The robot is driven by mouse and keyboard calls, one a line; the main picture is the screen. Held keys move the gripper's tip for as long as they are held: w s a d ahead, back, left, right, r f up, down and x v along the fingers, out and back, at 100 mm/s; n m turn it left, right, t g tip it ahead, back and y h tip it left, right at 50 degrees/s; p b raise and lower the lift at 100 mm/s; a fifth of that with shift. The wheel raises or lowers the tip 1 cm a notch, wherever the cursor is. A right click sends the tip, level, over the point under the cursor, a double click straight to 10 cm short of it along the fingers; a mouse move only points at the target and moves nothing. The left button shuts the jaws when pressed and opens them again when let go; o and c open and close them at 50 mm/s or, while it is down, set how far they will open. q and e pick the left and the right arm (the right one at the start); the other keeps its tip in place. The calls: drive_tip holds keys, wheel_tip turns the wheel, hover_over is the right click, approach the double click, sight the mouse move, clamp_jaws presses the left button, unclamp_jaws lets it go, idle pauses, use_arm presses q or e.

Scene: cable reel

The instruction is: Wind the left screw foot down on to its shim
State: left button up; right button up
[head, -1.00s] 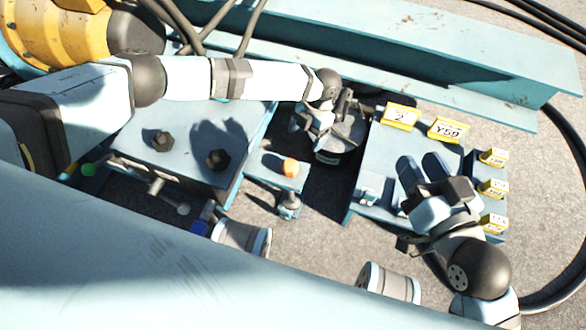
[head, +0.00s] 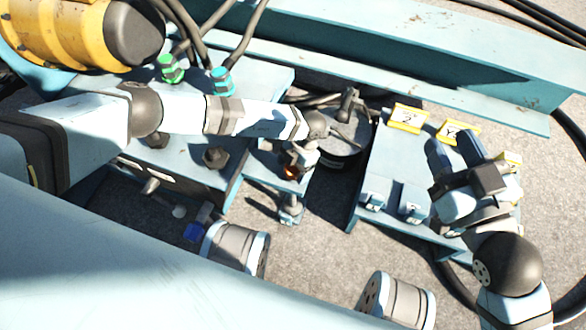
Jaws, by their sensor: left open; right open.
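A screw foot (head: 290,210) hangs under a blue bracket (head: 262,178) beside the blue base plate. Its orange head (head: 291,172) on top is partly covered by my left gripper (head: 293,165). That gripper is open and sits at the head with its fingers down; I cannot tell whether they touch it. Any shim under the foot is too small to make out. My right gripper (head: 456,152) is open above the far right part of the blue block (head: 395,165), with nothing between its fingers.
Yellow labelled tags (head: 407,118) stand along the block's back edge, and small blue blocks (head: 412,212) sit at its front. A dark round part with a crank (head: 342,142) lies behind the bracket. Grey cylinders (head: 397,300) lie on the ground in front. Green and teal fittings (head: 171,69) stand at the back left.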

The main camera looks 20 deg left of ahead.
use_arm(q)
drive_tip(key=shift+c, duration=0.2)
use_arm(e)
drive_tip(key=shift+r, duration=0.2)
use_arm(q)
drive_tip(key=c, duration=0.9)
drive_tip(key=shift+o, duration=0.2)
drive_tip(key=shift+r+p, duration=0.1)
drive_tip(key=shift+p, duration=0.35)
drive_tip(key=shift+n+p, duration=0.35)
drive_tip(key=shift+n, duration=0.15)
drive_tip(key=o, duration=0.9)
use_arm(e)
drive_tip(key=shift+s+a+f+m, duration=0.15)
drive_tip(key=shift+s+m, duration=0.1)
drive_tip(key=shift+m, duration=0.15)
